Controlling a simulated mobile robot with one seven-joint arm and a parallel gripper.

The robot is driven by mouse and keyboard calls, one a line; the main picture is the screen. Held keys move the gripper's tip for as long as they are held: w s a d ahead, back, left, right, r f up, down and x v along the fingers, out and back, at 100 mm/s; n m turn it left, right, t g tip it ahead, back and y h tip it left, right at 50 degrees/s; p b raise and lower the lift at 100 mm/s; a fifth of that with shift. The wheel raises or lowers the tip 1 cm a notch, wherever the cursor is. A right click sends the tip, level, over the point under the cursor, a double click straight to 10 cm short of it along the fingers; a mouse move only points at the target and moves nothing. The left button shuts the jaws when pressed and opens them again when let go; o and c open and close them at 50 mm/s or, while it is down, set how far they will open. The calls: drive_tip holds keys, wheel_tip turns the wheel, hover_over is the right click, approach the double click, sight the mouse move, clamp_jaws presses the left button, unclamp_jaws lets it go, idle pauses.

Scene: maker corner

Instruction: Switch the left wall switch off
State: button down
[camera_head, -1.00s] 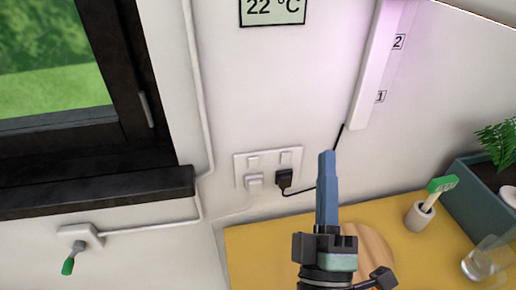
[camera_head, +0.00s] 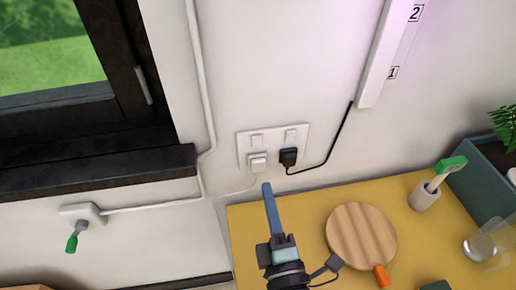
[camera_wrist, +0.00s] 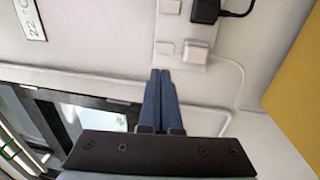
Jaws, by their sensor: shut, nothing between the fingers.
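A white double socket plate (camera_head: 244,150) is on the wall, with two small rocker switches in its upper part. The left switch (camera_head: 257,139) sits above a white plug (camera_head: 258,161); the right switch (camera_head: 291,135) sits above a black plug (camera_head: 288,156). The wrist view shows the plate turned sideways, with the left switch (camera_wrist: 165,48) beside the white plug (camera_wrist: 196,52). My gripper (camera_head: 267,187) is shut and empty, its blue fingertips appearing just below the plate. In the wrist view its fingertips (camera_wrist: 160,73) appear close to the left switch. Contact and rocker position cannot be told.
A yellow table (camera_head: 310,205) holds a round wooden board (camera_head: 360,237), a cup with a green-headed brush (camera_head: 425,195) and a clear glass (camera_head: 482,245). A black cable runs up from the black plug. A dark window sill (camera_head: 100,180) juts out at left.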

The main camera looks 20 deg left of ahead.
sight(255, 140)
drive_tip(key=x, duration=1)
drive_tip(key=shift+w+a+r+p, duration=0.1)
drive_tip(key=shift+w+a+p, duration=0.05)
drive_tip(key=shift+w+p, duration=0.15)
